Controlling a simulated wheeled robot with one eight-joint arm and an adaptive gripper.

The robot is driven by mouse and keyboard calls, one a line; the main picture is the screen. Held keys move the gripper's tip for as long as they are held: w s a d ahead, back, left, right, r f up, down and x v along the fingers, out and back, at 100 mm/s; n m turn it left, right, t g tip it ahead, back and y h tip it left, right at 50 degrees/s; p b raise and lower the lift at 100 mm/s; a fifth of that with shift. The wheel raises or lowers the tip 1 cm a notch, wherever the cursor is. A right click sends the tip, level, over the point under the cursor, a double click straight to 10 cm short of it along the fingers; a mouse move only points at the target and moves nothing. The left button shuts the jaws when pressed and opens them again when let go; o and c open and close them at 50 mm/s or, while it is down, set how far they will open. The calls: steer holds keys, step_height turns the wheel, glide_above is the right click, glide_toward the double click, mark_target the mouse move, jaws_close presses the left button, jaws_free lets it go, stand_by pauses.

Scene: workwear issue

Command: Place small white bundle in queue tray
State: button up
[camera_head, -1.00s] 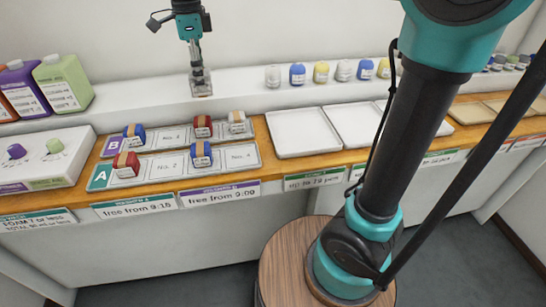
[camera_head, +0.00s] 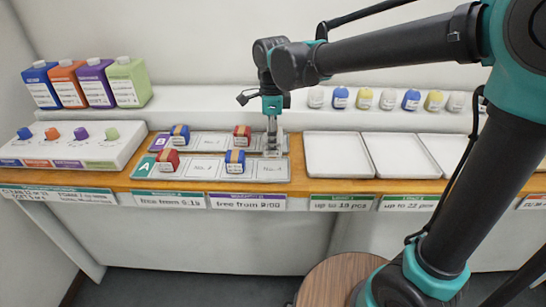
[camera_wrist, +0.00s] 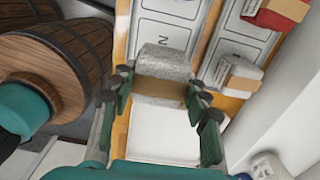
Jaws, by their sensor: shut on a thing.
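My gripper (camera_head: 272,151) is shut on a small grey-white bundle with a brown band (camera_wrist: 163,60); the bundle is clear in the wrist view, between the fingers. It is at the right end of the front tray A (camera_head: 205,172), near slot No. 4. I cannot tell whether it touches the tray. Tray A also holds a red bundle (camera_head: 168,160) and a blue bundle (camera_head: 235,160). The rear tray B (camera_head: 208,141) holds a blue bundle (camera_head: 180,135) and a red bundle (camera_head: 242,138). Another white bundle (camera_wrist: 239,80) lies beside the red one, hidden behind my gripper in the head view.
Empty white trays (camera_head: 339,170) stand to the right on the wooden counter. A back shelf carries several small jars (camera_head: 388,98). Bottles (camera_head: 128,82) and a box with coloured knobs (camera_head: 60,148) stand at the left.

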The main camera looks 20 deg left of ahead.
steer(key=shift+f, duration=3.2)
steer(key=shift+f, duration=0.1)
steer(key=o, duration=1.2)
steer(key=shift+c, duration=0.2)
step_height(320, 180, up, 12)
steer(key=shift+r, duration=0.15)
